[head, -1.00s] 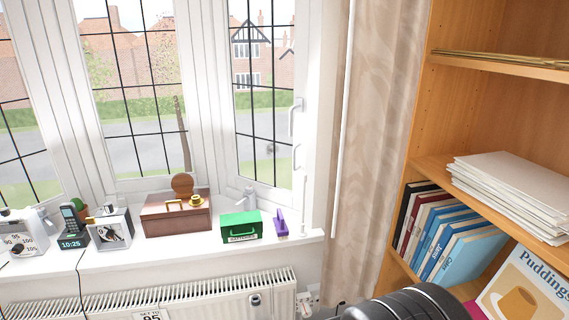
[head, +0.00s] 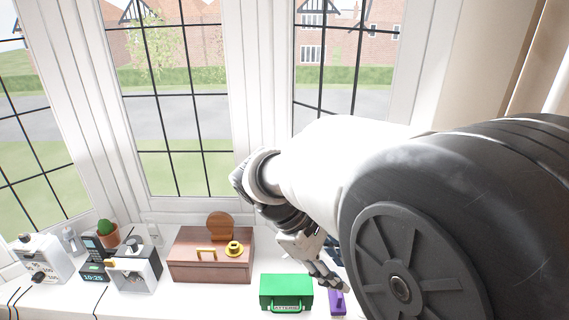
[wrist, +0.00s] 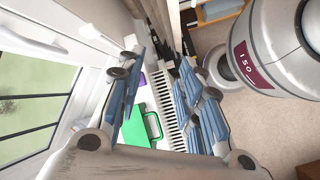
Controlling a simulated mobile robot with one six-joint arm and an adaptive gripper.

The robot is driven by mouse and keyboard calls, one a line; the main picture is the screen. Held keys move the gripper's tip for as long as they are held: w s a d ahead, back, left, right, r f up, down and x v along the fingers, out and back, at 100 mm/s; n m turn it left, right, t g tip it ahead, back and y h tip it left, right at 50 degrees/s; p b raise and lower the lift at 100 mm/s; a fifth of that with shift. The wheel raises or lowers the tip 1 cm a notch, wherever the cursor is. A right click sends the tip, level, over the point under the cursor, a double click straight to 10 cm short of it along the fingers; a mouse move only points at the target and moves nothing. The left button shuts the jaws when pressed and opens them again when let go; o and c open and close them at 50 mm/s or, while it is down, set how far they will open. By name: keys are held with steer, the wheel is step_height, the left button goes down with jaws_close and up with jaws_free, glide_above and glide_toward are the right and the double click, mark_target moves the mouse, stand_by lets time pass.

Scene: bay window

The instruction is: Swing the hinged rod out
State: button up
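I cannot make out the hinged rod for certain in the current views; the window's right side is largely behind my arm in the head view. My gripper (head: 336,268) hangs over the sill's right part, above and beside the green box (head: 286,291) and the purple object (head: 337,302). In the wrist view my gripper (wrist: 160,58) has its blue-padded fingers spread apart, with nothing seen held. The green box (wrist: 138,128) and the purple object (wrist: 142,79) show between and beyond the fingers. A white window handle (wrist: 35,38) is at upper left.
On the sill stand a brown box (head: 210,267) with a yellow knob-like piece, a cactus pot (head: 108,235) and several small devices at left. A white radiator (wrist: 168,115) runs below the sill. Leaded window panes (head: 180,120) stand behind; a curtain (head: 487,60) hangs at right.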

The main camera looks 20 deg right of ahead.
steer(key=w+f+n+g+h+p, duration=0.1)
steer(key=w+f+n+h+p, duration=0.1)
steer(key=w+n+h+p, duration=0.7)
steer(key=d+f+m+b, duration=0.1)
steer(key=d+f, duration=0.1)
steer(key=d, duration=0.3)
steer(key=s+d+f+y+b, duration=0.1)
steer(key=d+f, duration=0.1)
steer(key=d, duration=0.3)
steer(key=s+d+f+m+y+b, duration=0.1)
steer(key=d+f, duration=0.1)
steer(key=d, duration=0.3)
steer(key=shift+d+f+m+b, duration=0.3)
steer(key=shift+d+b, duration=0.1)
steer(key=shift+c, duration=0.5)
jaws_close()
